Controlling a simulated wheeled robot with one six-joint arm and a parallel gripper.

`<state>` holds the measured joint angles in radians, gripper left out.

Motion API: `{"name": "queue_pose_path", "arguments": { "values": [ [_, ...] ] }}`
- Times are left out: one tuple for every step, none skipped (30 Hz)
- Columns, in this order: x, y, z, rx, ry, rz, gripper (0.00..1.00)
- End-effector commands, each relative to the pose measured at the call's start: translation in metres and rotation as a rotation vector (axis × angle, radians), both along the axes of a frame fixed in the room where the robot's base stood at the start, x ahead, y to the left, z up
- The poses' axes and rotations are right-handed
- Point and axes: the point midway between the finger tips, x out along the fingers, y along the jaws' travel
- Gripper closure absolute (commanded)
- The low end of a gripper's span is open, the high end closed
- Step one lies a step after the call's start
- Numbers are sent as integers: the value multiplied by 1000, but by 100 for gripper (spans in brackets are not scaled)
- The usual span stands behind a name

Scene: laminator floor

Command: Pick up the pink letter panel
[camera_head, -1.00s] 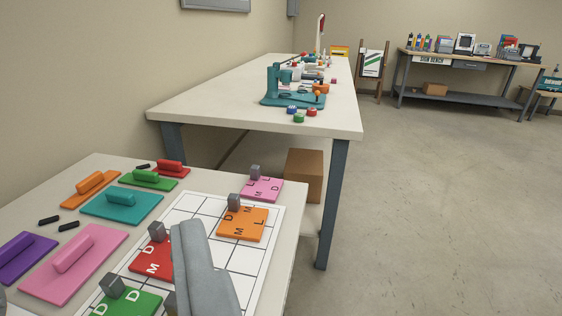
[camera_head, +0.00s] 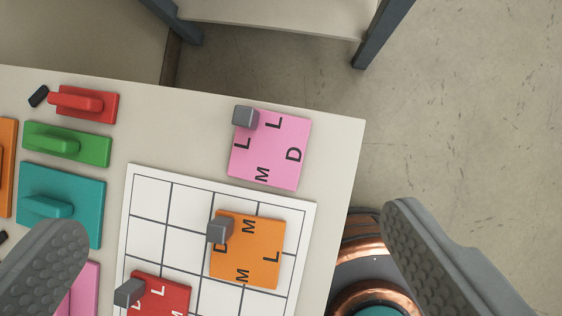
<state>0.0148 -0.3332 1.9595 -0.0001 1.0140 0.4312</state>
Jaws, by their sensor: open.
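The pink letter panel (camera_head: 272,152) lies flat on the table near its far right corner, just beyond the white grid board. It bears dark letters L, L, M and D and a grey block grip (camera_head: 245,117) at its upper left corner. My gripper (camera_head: 230,250) is open, with one grey finger at the lower left and one at the lower right. Nothing is between the fingertips except the table scene below. The panel is ahead of the fingers, apart from them and fully visible.
The gridded board (camera_head: 147,202) holds an orange letter panel (camera_head: 262,262) and a red letter panel (camera_head: 165,298). Plain handled blocks in red (camera_head: 105,107), green (camera_head: 95,150) and teal (camera_head: 85,190) lie left. The table's edge is close right of the pink panel; another table's legs stand beyond.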

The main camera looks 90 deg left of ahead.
Motion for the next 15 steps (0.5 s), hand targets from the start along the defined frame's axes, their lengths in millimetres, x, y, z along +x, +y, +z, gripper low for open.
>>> {"name": "queue_pose_path", "arguments": {
  "values": [
    [11, -1, -6, 11, 59, -21, 0],
    [16, -1, -9, 17, 95, -35, 0],
    [22, -2, -13, 26, 141, -54, 0],
    [27, -2, -16, 31, 176, -69, 0],
    [32, -2, -19, 37, 210, -84, 0],
    [37, -3, -22, 43, 253, -102, 0],
    [41, -3, -25, 46, 284, -116, 0],
    [45, -3, -27, 50, 313, -128, 0],
    [49, -4, -30, 53, 350, -145, 0],
    [52, -4, -32, 55, 375, -155, 0],
    [55, -4, -33, 57, 396, -166, 0],
    [57, -4, -35, 59, 423, -179, 0],
    [59, -5, -37, 60, 440, -185, 0],
    [61, -5, -37, 61, 454, -193, 0],
    [62, -5, -38, 61, 470, -201, 0]
  ]
}}
